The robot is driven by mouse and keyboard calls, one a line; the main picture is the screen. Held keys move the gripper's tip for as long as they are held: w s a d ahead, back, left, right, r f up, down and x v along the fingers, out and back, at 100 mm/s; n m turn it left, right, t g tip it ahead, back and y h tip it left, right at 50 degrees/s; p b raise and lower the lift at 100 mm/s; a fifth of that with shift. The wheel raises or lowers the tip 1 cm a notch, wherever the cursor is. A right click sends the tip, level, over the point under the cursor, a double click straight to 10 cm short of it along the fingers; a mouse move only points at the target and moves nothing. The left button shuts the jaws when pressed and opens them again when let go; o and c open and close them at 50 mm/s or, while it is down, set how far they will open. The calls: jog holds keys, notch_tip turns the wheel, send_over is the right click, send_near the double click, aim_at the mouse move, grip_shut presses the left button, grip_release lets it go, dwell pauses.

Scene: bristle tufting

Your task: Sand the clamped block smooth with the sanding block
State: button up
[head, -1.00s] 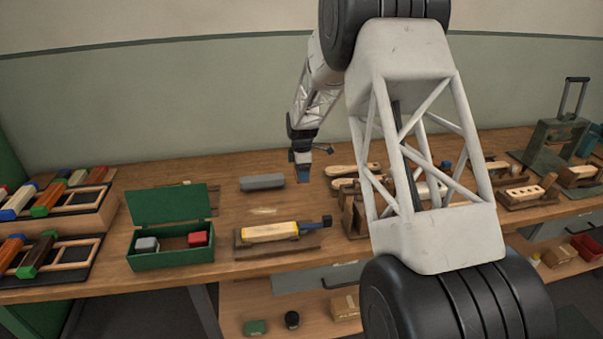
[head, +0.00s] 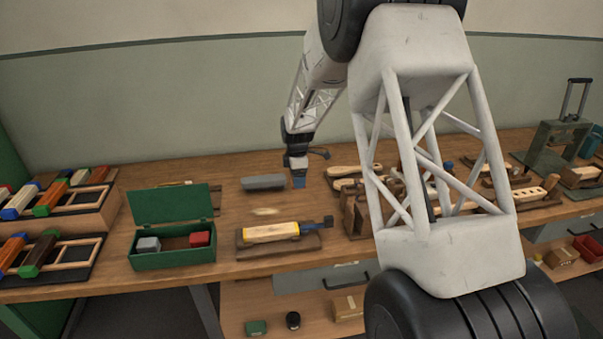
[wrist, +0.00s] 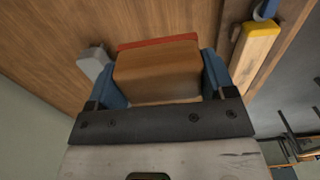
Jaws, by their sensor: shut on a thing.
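My gripper (head: 299,180) is over the middle of the bench, beyond and to the right of the clamped block. In the wrist view its two blue fingers are shut on the sanding block (wrist: 157,75), a wooden block with a red layer at its far edge. The sanding block cannot be made out clearly in the head view. The clamped block (head: 271,232) is pale yellow wood, lying in a dark wooden holder with a blue and black clamp at its right end. Its yellow end also shows at the top right of the wrist view (wrist: 262,29), apart from the sanding block.
A long grey block (head: 262,182) lies just left of my gripper. A pale patch (head: 265,211) marks the bench behind the clamped block. An open green box (head: 172,259) with grey and red blocks stands to the left. Wooden tools and fixtures (head: 355,214) stand to the right.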

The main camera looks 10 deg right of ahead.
jog(key=s+a+r, duration=0.1)
jog(key=s+a, duration=0.2)
jog(key=s, duration=0.4)
jog(key=s+a, duration=0.4)
jog(key=s, duration=0.3)
jog(key=shift+s+a+r, duration=0.2)
jog(key=shift+s+r, duration=0.15)
jog(key=shift+r, duration=0.05)
jog(key=shift+f, duration=0.1)
